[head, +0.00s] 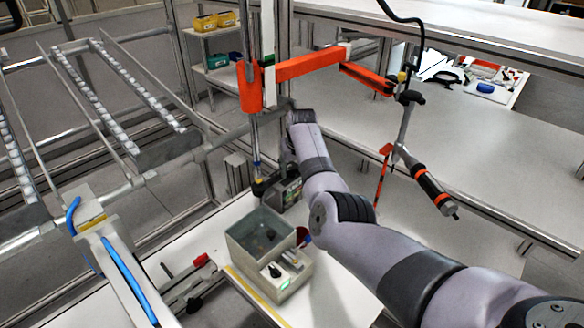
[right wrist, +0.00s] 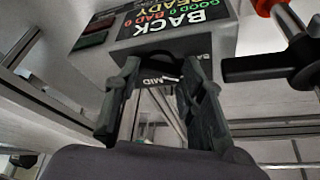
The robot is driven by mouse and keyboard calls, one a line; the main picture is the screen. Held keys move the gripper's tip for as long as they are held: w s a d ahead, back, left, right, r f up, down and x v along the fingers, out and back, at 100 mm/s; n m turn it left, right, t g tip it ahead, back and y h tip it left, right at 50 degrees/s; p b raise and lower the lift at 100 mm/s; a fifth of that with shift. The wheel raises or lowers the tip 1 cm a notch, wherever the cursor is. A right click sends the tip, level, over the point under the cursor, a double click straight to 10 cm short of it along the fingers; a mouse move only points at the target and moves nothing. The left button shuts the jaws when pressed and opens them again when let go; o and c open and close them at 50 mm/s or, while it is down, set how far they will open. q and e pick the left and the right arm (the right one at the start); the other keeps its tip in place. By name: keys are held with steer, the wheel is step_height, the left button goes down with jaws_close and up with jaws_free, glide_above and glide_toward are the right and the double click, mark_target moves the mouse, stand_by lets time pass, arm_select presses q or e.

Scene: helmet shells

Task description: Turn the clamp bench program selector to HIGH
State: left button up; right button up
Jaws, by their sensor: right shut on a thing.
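The clamp bench control box (head: 284,190) is a dark box at the foot of the orange post in the head view. In the right wrist view the box (right wrist: 135,48) appears upside down, with a screen (right wrist: 160,25) reading BACK, READY, GOOD 0 and BAD 0. A dark selector knob (right wrist: 160,57) sits below the screen, by a MID label and a partly hidden label starting BA. My right gripper (right wrist: 160,75) is shut on this knob, a finger on each side. The knob's pointer is hidden, and I see no HIGH label. My left gripper is not in view.
An orange jointed arm (head: 310,66) carries a hanging screwdriver (head: 433,188) to the right. A dark horizontal rod (right wrist: 255,68) lies close beside the gripper.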

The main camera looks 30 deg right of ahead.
steer(key=shift+m, duration=0.3)
steer(key=shift+a+m+g+h, duration=0.1)
steer(key=shift+m+g+h, duration=0.3)
steer(key=shift+m, duration=0.5)
steer(key=shift+w+a+f+m+h+b, duration=0.15)
steer(key=shift+m+h+b, duration=0.1)
steer(key=shift+m+b, duration=0.3)
steer(key=shift+s+d+f+m+h+b, duration=0.1)
steer(key=shift+m+h+b, duration=0.2)
steer(key=shift+m, duration=0.35)
steer(key=m+g+h+b, duration=0.1)
steer(key=m+b, duration=0.2)
steer(key=b, duration=0.2)
steer(key=shift+w+a, duration=0.1)
steer(key=shift+w, duration=0.05)
steer(key=shift+r+m+b, duration=0.2)
steer(key=shift+m+b, duration=0.4)
steer(key=shift+b, duration=0.4)
steer(key=o, duration=0.9)
steer(key=shift+c, duration=0.2)
